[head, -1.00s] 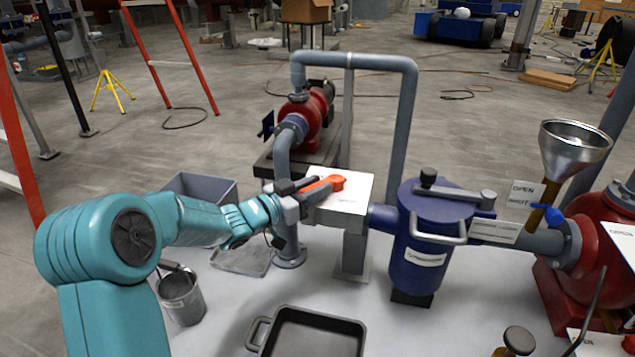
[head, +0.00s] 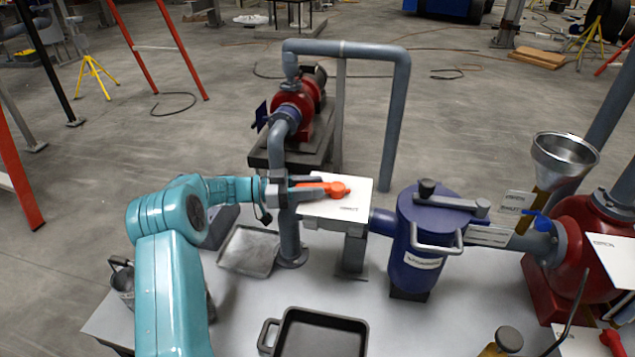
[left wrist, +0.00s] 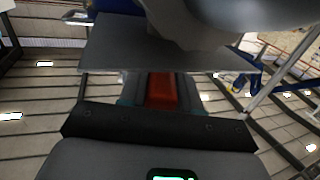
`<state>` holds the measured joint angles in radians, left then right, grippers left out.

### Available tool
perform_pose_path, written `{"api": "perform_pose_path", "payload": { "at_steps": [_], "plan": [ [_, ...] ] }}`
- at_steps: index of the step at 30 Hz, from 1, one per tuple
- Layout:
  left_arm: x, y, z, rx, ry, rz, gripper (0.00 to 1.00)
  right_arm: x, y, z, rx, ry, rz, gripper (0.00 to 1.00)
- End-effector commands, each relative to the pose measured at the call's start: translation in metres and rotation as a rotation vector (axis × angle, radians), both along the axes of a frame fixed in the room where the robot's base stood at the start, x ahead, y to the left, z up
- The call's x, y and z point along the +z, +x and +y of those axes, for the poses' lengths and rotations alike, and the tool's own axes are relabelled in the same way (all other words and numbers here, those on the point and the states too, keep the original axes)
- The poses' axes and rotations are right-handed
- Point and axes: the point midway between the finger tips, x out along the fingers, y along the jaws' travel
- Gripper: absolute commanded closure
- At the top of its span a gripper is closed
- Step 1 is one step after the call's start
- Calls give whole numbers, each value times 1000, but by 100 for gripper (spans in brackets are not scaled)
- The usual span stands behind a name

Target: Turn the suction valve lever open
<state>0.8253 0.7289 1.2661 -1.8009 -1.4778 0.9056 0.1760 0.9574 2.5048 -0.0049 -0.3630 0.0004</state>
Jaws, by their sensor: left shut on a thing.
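The orange-red suction valve lever (head: 325,188) lies over a white plate (head: 352,207) on a grey stand, left of the blue strainer pot (head: 428,240). Its round hub is at the right and its arm points left. My left gripper (head: 292,190) comes in from the left and is shut on the lever's left end. In the left wrist view the red lever end (left wrist: 161,91) shows between the dark jaws. The gripper hides the tip of the lever. My right gripper is not in view.
A grey pipe (head: 285,210) rises close by the gripper, leading to a red pump (head: 300,105) behind. A black pan (head: 320,332) and grey tray (head: 248,250) are nearby. A metal funnel (head: 563,158) and red pump (head: 585,240) stand at the right.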

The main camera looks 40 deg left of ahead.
Motion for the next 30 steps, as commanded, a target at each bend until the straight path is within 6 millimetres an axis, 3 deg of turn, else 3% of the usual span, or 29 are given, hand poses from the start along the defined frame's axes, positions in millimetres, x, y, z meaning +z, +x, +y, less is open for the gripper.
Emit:
{"api": "perform_pose_path", "payload": {
  "at_steps": [12,29,30],
  "plan": [
    [1,6,8,-145,-2,-6,100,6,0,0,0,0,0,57],
    [2,8,8,-171,-3,-7,100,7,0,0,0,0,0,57],
    [2,8,8,-171,-3,-7,65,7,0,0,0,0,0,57]
  ]
}}
